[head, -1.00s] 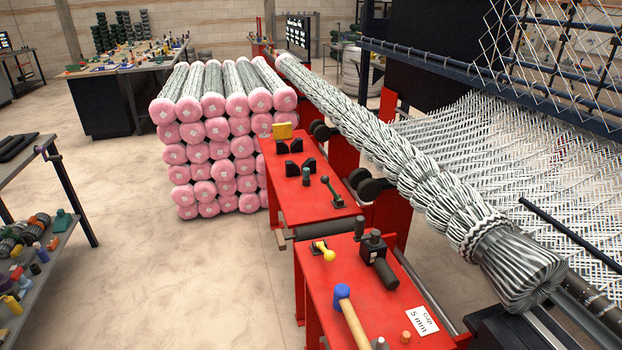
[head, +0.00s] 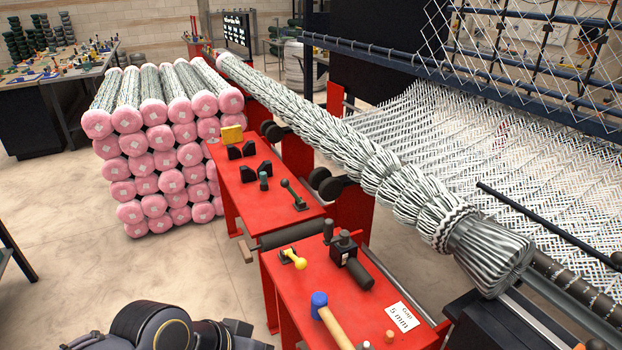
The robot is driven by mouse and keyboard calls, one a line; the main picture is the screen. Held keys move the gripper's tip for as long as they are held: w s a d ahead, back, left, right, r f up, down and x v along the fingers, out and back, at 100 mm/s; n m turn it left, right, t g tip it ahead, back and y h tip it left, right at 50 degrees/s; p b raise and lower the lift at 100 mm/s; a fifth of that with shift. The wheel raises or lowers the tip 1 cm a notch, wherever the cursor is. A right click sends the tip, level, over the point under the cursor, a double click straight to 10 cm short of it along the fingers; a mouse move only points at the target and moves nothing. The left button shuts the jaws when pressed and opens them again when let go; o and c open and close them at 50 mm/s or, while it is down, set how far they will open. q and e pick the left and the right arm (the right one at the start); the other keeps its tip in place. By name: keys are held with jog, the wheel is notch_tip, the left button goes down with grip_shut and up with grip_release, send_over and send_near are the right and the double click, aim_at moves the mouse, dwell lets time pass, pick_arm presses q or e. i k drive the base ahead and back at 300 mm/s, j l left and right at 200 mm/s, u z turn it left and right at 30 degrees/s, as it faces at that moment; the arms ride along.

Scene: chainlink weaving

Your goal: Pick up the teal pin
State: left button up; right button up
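A small dark teal pin (head: 264,181) stands upright on the far red bench (head: 234,190). It is in front of a pair of black V-shaped blocks (head: 257,170) and left of a black-knobbed lever (head: 293,194). Nothing is touching it from above. Part of my arm shows at the bottom left, well short of the bench, but no gripper fingers are in view. My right gripper is not in view either.
A yellow block (head: 232,135) sits at the bench's far end. A nearer red bench (head: 300,285) holds a yellow-knobbed part (head: 294,259), a black clamp (head: 350,262) and a blue-headed mallet (head: 322,305). Pink-ended mesh rolls (head: 150,150) are stacked left; a long mesh roll (head: 370,165) runs right.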

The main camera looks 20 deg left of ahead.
aim_at(263, 176)
jog(key=i+j+z, duration=0.1)
jog(key=j+z, duration=0.25)
jog(key=j, duration=0.3)
jog(key=j+z, duration=0.35)
jog(key=j, duration=0.35)
jog(key=j+z, duration=0.35)
jog(key=j, duration=0.35)
jog(key=i+j, duration=0.1)
jog(key=j, duration=1.15)
jog(key=i+j, duration=0.15)
jog(key=j, duration=0.45)
